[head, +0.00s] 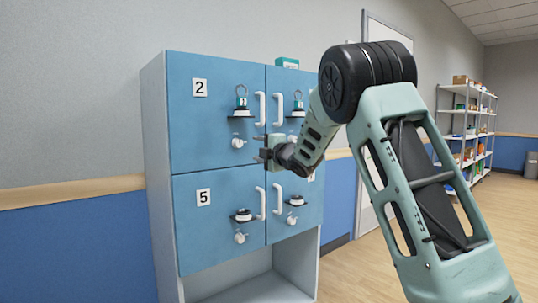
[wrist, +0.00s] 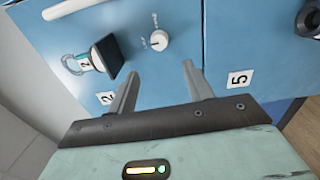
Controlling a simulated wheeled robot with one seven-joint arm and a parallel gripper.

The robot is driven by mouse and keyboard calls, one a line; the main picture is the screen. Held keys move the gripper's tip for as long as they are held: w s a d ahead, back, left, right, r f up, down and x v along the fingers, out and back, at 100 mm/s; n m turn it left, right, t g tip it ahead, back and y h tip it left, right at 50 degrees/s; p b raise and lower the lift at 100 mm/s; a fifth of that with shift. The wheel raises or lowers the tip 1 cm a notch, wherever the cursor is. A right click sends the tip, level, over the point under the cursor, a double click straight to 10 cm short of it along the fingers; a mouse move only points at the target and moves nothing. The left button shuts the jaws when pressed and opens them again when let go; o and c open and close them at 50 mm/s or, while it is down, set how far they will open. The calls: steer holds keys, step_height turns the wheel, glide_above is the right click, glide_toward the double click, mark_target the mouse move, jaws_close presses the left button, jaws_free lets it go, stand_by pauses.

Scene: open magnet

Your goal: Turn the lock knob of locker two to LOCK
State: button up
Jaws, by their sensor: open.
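Locker two (head: 205,125) is the blue upper-left door with a "2" label, and it looks shut. Its white lock knob (head: 238,143) is low on the door, below a small black holder. The knob also shows in the wrist view (wrist: 158,40), with small print beside it that I cannot read. Which way it is set is hard to tell. My gripper (head: 259,150) is in front of the door, just right of the knob in the head view. In the wrist view my gripper (wrist: 162,73) is open and empty, its fingertips short of the knob and apart from it.
A white handle (head: 260,108) is at the door's right edge. Locker five (head: 200,230) is below, with its own knob (head: 240,238). Shelves (head: 470,125) stand far right.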

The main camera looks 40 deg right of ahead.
steer(key=s, duration=0.5)
steer(key=shift+s+d+f, duration=0.1)
steer(key=shift+s+f, duration=0.05)
steer(key=s+a+f+m+g, duration=0.3)
steer(key=s+a+f, duration=0.15)
steer(key=a, duration=0.45)
steer(key=s+a+f+m+g+y, duration=0.1)
steer(key=s+a+f+m+g, duration=0.25)
steer(key=a+f, duration=0.4)
steer(key=s+a+f+m+g, duration=0.25)
steer(key=s+a+f, duration=0.2)
steer(key=a, duration=0.55)
steer(key=s+a+f+g, duration=0.2)
steer(key=s+a, duration=0.2)
steer(key=s, duration=0.3)
steer(key=s+a+f+g, duration=0.3)
steer(key=s+a, duration=0.1)
steer(key=s, duration=0.4)
steer(key=s+f+m+g, duration=0.2)
steer(key=s+f+g, duration=0.15)
steer(key=s, duration=1.15)
step_height(320, 180, up, 20)
steer(key=s+h+p, duration=0.1)
steer(key=p, duration=1.8)
steer(key=shift+a+r+g+p, duration=0.25)
steer(key=shift+a+g+p, duration=0.05)
steer(key=shift+a+g, duration=0.15)
